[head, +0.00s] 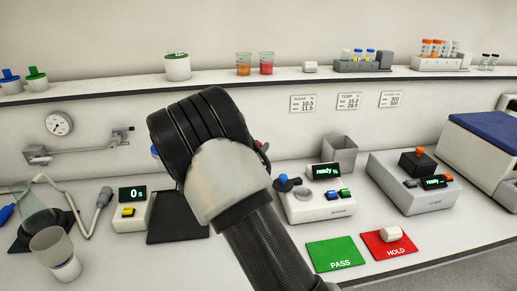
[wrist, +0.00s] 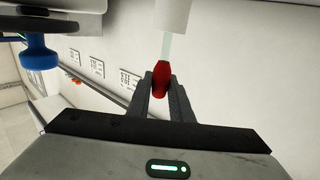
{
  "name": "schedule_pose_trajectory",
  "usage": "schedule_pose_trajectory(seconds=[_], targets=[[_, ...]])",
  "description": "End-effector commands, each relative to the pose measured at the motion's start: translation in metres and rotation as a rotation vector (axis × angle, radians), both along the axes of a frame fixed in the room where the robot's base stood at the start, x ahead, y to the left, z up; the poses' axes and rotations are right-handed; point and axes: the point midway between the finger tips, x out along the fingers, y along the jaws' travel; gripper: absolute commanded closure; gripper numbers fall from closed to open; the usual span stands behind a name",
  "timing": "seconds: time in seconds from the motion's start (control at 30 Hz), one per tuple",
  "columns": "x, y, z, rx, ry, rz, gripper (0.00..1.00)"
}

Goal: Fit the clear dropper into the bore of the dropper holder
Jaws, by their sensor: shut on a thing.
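The clear dropper (wrist: 167,45) with its red bulb (wrist: 161,80) shows in the wrist view. My gripper (wrist: 160,85) is shut on the red bulb, one dark finger on each side. The clear tube points to the top of the picture, where its far end meets the edge of a white cylinder (wrist: 173,15), which looks like the dropper holder. I cannot tell whether the tip is inside its bore, or in front of or behind it. In the head view my arm hides most of the gripper and the dropper.
A white device with a blue knob (head: 283,178) and a "ready" display stands right of my arm. The blue knob also shows in the wrist view (wrist: 38,58). A grey cup (head: 339,150) is behind it. Green PASS (head: 335,253) and red HOLD (head: 385,246) mats lie in front.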

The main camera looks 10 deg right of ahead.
Motion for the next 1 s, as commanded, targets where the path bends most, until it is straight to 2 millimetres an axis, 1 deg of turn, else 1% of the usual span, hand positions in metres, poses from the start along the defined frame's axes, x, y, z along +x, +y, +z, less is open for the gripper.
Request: schedule_pose_trajectory(seconds=[0.33, 0.47, 0.5, 0.57, 0.6, 0.63, 0.87, 1.0], targets=[[0.000, 0.000, -0.009, 0.000, 0.000, 0.000, 0.90], [0.000, 0.000, -0.007, 0.000, 0.000, 0.000, 0.90], [0.000, 0.000, -0.007, 0.000, 0.000, 0.000, 0.77], [0.000, 0.000, -0.007, 0.000, 0.000, 0.000, 0.67], [0.000, 0.000, -0.007, 0.000, 0.000, 0.000, 0.60], [0.000, 0.000, -0.007, 0.000, 0.000, 0.000, 0.59], [0.000, 0.000, -0.007, 0.000, 0.000, 0.000, 0.59], [0.000, 0.000, 0.002, 0.001, -0.002, 0.000, 0.59]])
